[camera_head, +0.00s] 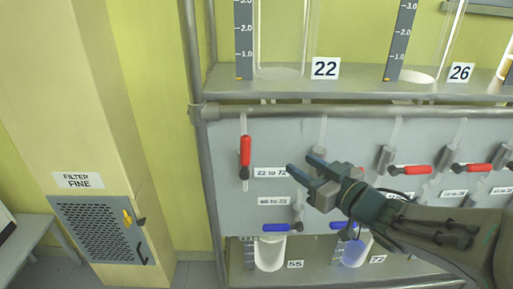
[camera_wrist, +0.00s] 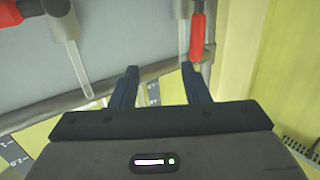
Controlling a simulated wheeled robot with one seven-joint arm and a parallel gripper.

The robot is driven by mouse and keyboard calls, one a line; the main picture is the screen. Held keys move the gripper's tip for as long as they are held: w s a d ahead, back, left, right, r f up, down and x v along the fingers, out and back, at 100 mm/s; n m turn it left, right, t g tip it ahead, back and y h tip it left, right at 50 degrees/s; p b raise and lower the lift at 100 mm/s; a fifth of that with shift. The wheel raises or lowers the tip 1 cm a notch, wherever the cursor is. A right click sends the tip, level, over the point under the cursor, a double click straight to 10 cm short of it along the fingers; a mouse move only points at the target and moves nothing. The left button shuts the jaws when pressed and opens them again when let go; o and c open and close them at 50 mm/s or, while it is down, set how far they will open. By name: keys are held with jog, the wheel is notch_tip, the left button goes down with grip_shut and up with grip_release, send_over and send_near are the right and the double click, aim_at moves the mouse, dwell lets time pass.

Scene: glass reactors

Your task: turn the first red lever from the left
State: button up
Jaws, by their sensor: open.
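The first red lever from the left (camera_head: 245,157) hangs upright on its valve on the grey panel, beside the "22 to 72" label. A red lever, apparently the same one, shows at the upper right of the wrist view (camera_wrist: 197,40). My gripper (camera_head: 298,162) is open and empty, to the right of this lever, its fingers pointing left towards the panel. In the wrist view its two fingers (camera_wrist: 160,68) are apart with nothing between them. The lever lies beyond the right fingertip, and I see no contact.
More red levers (camera_head: 410,169) (camera_head: 472,168) lie horizontal to the right, partly near my arm. Blue levers (camera_head: 283,227) sit below. Glass vessels stand on the shelf (camera_head: 350,88) above. A grey post (camera_head: 203,150) bounds the panel's left side. A filter cabinet (camera_head: 100,225) stands further left.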

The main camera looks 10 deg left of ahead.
aim_at(249, 152)
jog(key=w+a+g+y, duration=0.1)
jog(key=a, duration=0.3)
jog(key=w+a+n+y, duration=0.1)
jog(key=w+a, duration=0.1)
jog(key=a, duration=0.3)
jog(key=w+a+g+p, duration=0.1)
jog(key=a, duration=0.4)
jog(key=shift+w+a+f+n+g+y, duration=0.2)
jog(key=shift+w+f+n+g+y, duration=0.1)
jog(key=shift+y, duration=0.1)
grip_shut()
